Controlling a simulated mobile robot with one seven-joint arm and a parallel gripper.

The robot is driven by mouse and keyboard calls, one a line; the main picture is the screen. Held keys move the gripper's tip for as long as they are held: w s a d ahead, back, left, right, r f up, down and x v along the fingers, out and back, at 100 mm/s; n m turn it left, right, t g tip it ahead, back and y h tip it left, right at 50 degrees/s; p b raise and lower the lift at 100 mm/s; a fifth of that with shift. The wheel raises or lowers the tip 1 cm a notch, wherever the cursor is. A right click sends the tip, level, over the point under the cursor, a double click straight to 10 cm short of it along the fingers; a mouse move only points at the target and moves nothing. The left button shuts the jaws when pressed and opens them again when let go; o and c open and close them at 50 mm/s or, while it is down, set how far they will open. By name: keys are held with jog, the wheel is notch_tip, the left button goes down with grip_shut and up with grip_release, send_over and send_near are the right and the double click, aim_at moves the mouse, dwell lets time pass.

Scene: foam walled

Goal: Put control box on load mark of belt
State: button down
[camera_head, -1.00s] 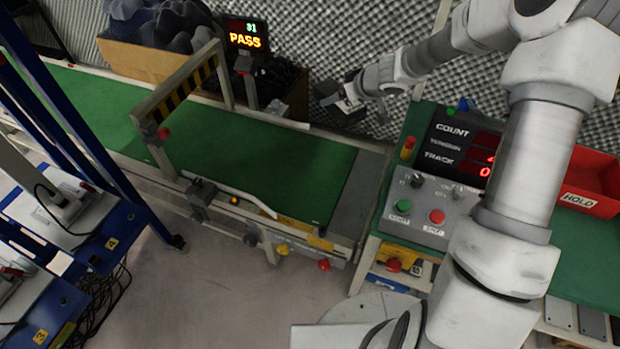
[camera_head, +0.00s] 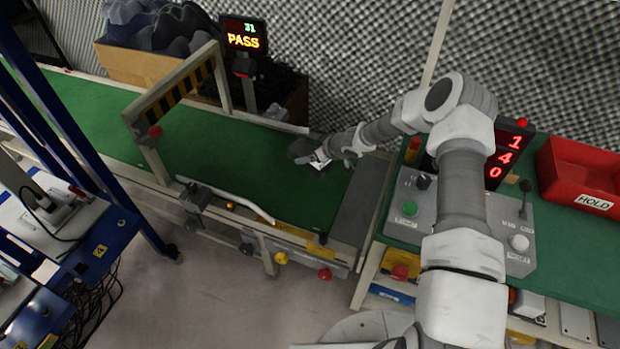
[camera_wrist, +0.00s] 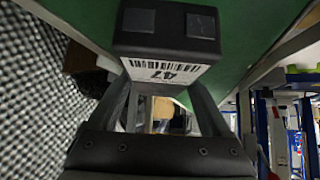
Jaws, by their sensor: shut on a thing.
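The control box (camera_head: 303,151) is a small dark box in my gripper (camera_head: 319,162), above the right end of the green belt (camera_head: 225,150). In the wrist view the control box (camera_wrist: 165,33) is black with a white barcode label reading 47. The fingers of my gripper (camera_wrist: 160,85) are shut on it. The belt (camera_wrist: 245,30) shows behind it there. The box appears held above the belt surface; the exact gap is hard to tell. I cannot make out a load mark on the belt.
A striped gate (camera_head: 180,95) spans the belt. A PASS display (camera_head: 244,36) stands behind it. A control panel (camera_head: 408,195) and red HOLD bin (camera_head: 585,175) are on the right. A blue-framed rack (camera_head: 100,215) stands left. A pale guide rail (camera_head: 235,200) edges the belt's near side.

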notch_tip(320, 180, down, 8)
jog(key=b, duration=0.3)
grip_release()
jog(key=shift+f, duration=0.15)
